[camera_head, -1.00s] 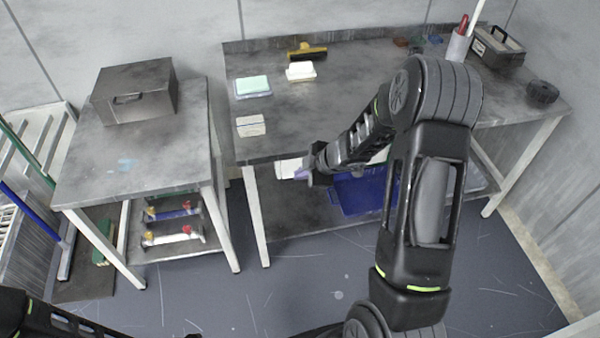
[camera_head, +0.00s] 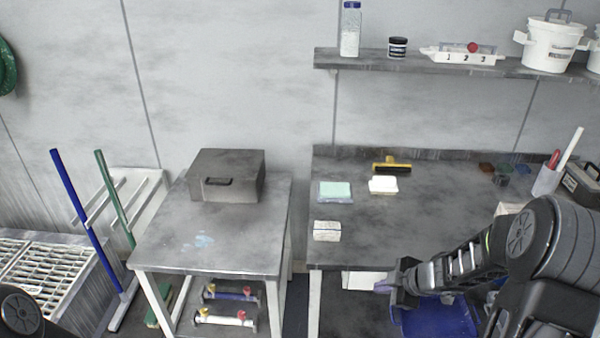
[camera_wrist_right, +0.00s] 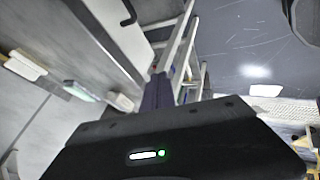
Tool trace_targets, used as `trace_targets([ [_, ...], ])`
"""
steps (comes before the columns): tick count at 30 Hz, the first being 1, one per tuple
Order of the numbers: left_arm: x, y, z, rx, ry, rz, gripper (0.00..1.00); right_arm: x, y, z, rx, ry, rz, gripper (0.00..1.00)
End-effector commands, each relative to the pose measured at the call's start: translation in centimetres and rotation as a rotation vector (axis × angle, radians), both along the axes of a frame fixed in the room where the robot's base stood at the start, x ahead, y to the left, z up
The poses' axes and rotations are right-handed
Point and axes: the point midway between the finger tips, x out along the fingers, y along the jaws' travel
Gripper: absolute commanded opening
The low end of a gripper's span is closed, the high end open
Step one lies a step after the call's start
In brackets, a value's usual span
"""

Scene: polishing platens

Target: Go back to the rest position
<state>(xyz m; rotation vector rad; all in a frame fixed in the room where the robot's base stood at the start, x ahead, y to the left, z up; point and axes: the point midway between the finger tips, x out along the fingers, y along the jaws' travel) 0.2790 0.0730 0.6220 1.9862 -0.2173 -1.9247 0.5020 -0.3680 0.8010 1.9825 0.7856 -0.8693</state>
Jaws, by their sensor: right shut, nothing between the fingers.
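My right gripper (camera_head: 388,285) is at the front edge of the large grey workbench (camera_head: 440,225), beside a blue bin (camera_head: 435,318) under the bench. Its fingers are shut with nothing between them. In the right wrist view its purple fingers (camera_wrist_right: 158,92) show close together. My right arm comes in from the lower right. Only a round joint of my left arm shows at the lower left corner; my left gripper is out of the picture.
On the workbench are a green pad (camera_head: 335,191), a white block (camera_head: 383,184), a yellow-handled brush (camera_head: 392,167) and a pale block (camera_head: 327,231). A smaller table (camera_head: 215,255) holds a metal box (camera_head: 228,175). A wall shelf (camera_head: 420,68) is above. Floor shows between the tables.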

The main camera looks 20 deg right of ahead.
Motion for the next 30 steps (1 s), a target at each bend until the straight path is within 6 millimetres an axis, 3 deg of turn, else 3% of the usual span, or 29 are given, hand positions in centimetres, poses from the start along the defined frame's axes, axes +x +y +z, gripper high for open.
trace_targets([
  [5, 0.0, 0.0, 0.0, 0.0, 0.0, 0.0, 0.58, 0.3, -0.2, 0.1, 0.009, -0.009, -0.027, 0.0],
  [10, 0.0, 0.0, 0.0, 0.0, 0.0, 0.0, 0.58, 0.9, 0.8, 0.0, 0.117, -0.018, -0.187, 0.0],
  [14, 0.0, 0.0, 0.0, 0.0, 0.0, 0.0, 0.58, 0.8, 4.3, -2.3, 0.274, 0.032, -0.371, 0.0],
  [17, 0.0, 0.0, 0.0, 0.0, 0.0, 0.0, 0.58, -0.5, 8.4, -5.4, 0.405, 0.126, -0.54, 0.0],
  [20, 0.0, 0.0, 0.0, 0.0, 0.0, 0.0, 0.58, -3.3, 13.0, -9.0, 0.51, 0.26, -0.717, 0.0],
  [24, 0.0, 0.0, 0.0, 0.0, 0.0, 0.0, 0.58, -10.0, 20.0, -14.0, 0.587, 0.5, -0.961, 0.0],
  [27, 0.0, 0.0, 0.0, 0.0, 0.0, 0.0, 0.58, -15.3, 24.0, -16.2, 0.584, 0.651, -1.083, 0.0],
  [30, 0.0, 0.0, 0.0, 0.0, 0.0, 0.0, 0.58, -19.3, 26.9, -17.2, 0.564, 0.759, -1.134, 0.0],
])
